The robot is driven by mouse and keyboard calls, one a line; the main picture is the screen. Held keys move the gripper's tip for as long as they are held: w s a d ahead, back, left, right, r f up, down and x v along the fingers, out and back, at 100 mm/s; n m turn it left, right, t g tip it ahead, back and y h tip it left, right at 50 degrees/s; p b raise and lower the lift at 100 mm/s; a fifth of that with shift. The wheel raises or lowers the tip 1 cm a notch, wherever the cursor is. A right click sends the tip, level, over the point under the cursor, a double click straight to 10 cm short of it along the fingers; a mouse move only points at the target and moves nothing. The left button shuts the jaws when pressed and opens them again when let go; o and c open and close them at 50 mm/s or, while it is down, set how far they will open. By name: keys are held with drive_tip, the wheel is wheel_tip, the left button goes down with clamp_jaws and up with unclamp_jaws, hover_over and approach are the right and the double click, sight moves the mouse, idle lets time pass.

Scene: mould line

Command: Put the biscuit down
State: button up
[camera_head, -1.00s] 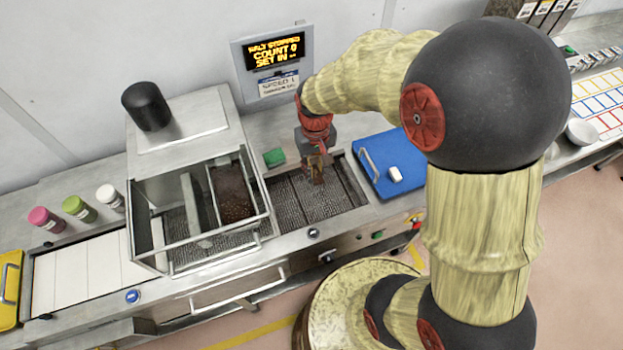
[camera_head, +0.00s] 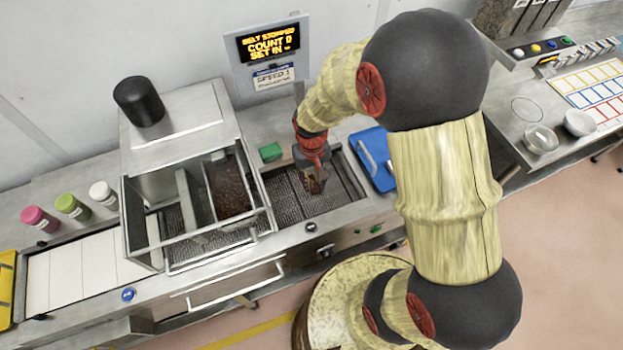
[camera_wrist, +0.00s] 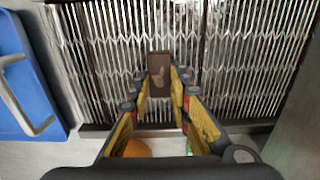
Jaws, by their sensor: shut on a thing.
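My gripper (camera_wrist: 160,82) is shut on the biscuit (camera_wrist: 159,72), a small dark brown rectangular piece with a lighter patch, held between the fingertips in the wrist view. Behind it is the wire-mesh belt (camera_wrist: 110,60). In the head view my gripper (camera_head: 314,184) is over the belt (camera_head: 340,190), right of the metal housing. The biscuit is mostly hidden there. I cannot tell whether it touches the mesh.
The open-fronted metal housing (camera_head: 172,136) with dark contents stands left of my gripper. A green block (camera_head: 271,152) sits behind the belt. The display (camera_head: 270,44) reads belt stopped, count 0.

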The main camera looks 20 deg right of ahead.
drive_tip(key=shift+f, duration=0.2)
drive_tip(key=o, duration=0.8)
drive_tip(key=shift+r, duration=0.1)
drive_tip(key=shift+c, duration=0.2)
wheel_tip(320, 180, up, 13)
drive_tip(key=p, duration=0.2)
wheel_tip(320, 180, up, 12)
drive_tip(key=t, duration=0.3)
hover_over(311, 183)
drive_tip(key=s, duration=0.5)
drive_tip(key=s+r+t, duration=0.2)
drive_tip(key=s+r, duration=0.6)
drive_tip(key=s, duration=0.1)
drive_tip(key=shift+s+t, duration=0.15)
drive_tip(key=shift+t, duration=0.15)
drive_tip(key=shift+d, duration=0.1)
